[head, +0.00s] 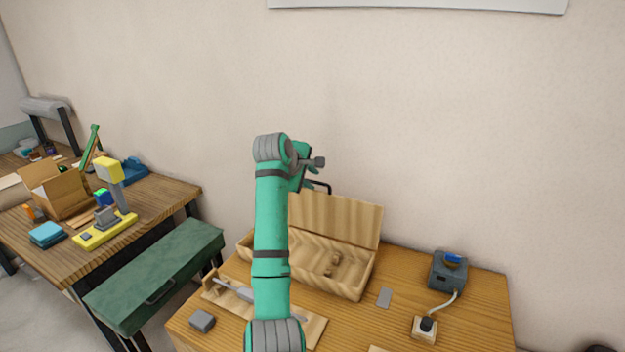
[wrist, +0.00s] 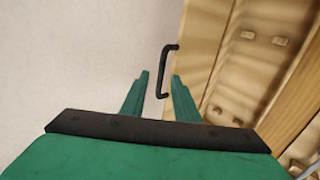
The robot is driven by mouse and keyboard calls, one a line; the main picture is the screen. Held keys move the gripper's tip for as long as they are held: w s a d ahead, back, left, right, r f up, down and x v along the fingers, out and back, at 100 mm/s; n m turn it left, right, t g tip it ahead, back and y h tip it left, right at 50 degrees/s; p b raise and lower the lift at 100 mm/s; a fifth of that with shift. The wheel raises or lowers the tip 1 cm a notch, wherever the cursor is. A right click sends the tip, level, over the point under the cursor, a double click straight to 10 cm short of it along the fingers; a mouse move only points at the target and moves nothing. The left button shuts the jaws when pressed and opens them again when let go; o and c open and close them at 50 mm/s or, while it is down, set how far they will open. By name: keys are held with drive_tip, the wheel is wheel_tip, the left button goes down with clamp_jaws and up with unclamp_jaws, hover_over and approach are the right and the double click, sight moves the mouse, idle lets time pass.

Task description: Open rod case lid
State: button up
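The wooden rod case (head: 345,284) stands on the workbench with its lid (head: 335,222) raised roughly upright at the back, and the inside shows. A black handle (head: 322,185) is on the lid's upper edge. In the wrist view the handle (wrist: 166,72) stands out from the lid (wrist: 196,45), ahead of and partly between my fingertips. My gripper (wrist: 160,85) is open, with its two green fingers apart and nothing clamped. In the head view my gripper (head: 309,172) is beside the handle, partly hidden by my arm; contact cannot be told.
A wooden rack with a rod (head: 232,288) lies in front of the case, partly behind my arm. A grey block (head: 202,321), a blue-topped device (head: 448,270) and a corded plug box (head: 425,329) sit on the bench (head: 487,310). The wall is close behind.

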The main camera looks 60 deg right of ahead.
drive_tip(key=v, duration=0.9)
idle(0.3)
